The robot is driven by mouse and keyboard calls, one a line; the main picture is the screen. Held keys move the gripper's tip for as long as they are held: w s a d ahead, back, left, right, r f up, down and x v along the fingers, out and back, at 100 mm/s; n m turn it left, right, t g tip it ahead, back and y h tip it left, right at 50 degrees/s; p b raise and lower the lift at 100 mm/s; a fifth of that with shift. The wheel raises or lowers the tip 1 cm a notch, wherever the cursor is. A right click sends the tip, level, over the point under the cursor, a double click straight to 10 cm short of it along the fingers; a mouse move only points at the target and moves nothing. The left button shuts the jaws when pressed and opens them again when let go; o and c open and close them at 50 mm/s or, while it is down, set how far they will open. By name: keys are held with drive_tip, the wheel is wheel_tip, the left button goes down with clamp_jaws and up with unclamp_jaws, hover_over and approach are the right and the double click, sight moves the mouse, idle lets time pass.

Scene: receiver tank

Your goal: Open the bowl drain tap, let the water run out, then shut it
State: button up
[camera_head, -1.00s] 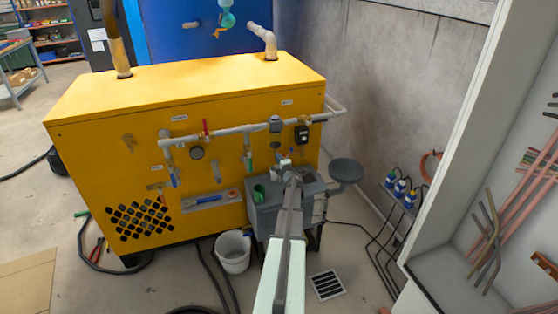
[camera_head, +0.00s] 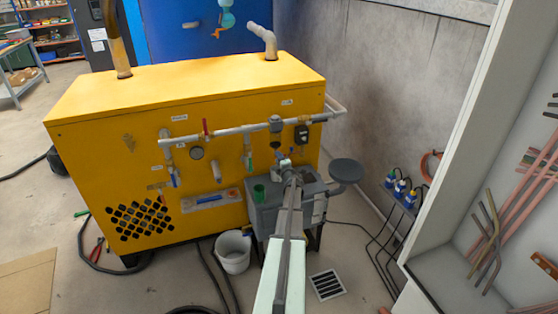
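A grey bowl unit (camera_head: 275,124) hangs on the pale pipe along the front of the yellow cabinet (camera_head: 110,150). A small fitting (camera_head: 276,145) shows below it; which way any tap handle there is turned is too small to tell. My gripper (camera_head: 287,165) is in front of the cabinet, just below that fitting and over the grey box. My arm reaches up to it from the bottom of the picture and hides part of the box. The fingers are too small to tell whether they touch anything. No running water is visible.
A red-handled valve (camera_head: 206,128) and a green-handled one (camera_head: 248,162) sit left on the pipework. A grey box (camera_head: 264,217) with a green cup-like thing (camera_head: 259,191) stands below. A white bucket (camera_head: 233,254), a floor grate (camera_head: 327,285) and dark hoses are on the floor.

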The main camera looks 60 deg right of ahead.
drive_tip(key=shift+s+a, duration=0.1)
drive_tip(key=v, duration=1.3)
drive_tip(key=shift+s+a, duration=0.15)
drive_tip(key=shift+a, duration=0.05)
